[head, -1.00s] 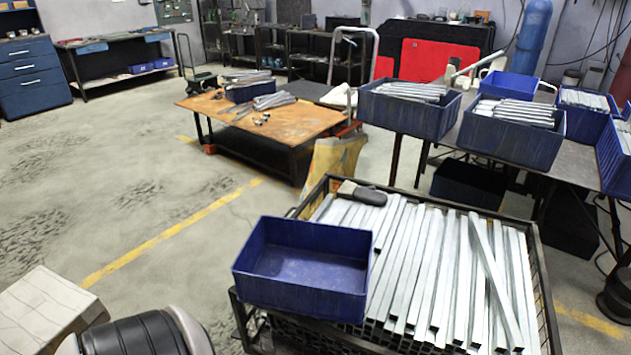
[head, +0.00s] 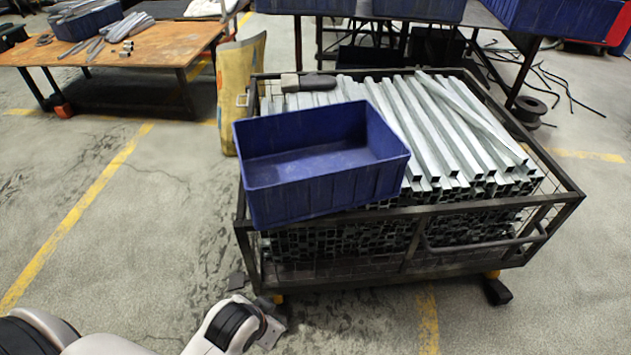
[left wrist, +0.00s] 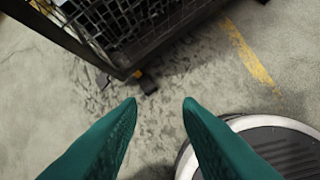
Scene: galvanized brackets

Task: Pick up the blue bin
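The blue bin (head: 335,192) is an open, empty rectangular box in the head view. It sits on the front left corner of a dark metal cart (head: 480,205), over the galvanized tubes (head: 420,125). My left arm comes in at the bottom left of the head view, low in front of the cart; its fingers do not show there. In the left wrist view, my left gripper (left wrist: 160,103) has two green fingers apart with only floor between them. A lower corner of the cart (left wrist: 105,50) is above them. My right gripper is in neither view.
A wooden-topped table (head: 120,50) stands at the back left, with a yellow sack (head: 242,90) between it and the cart. More blue bins (head: 420,8) stand on a dark table behind. Concrete floor left of the cart is clear.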

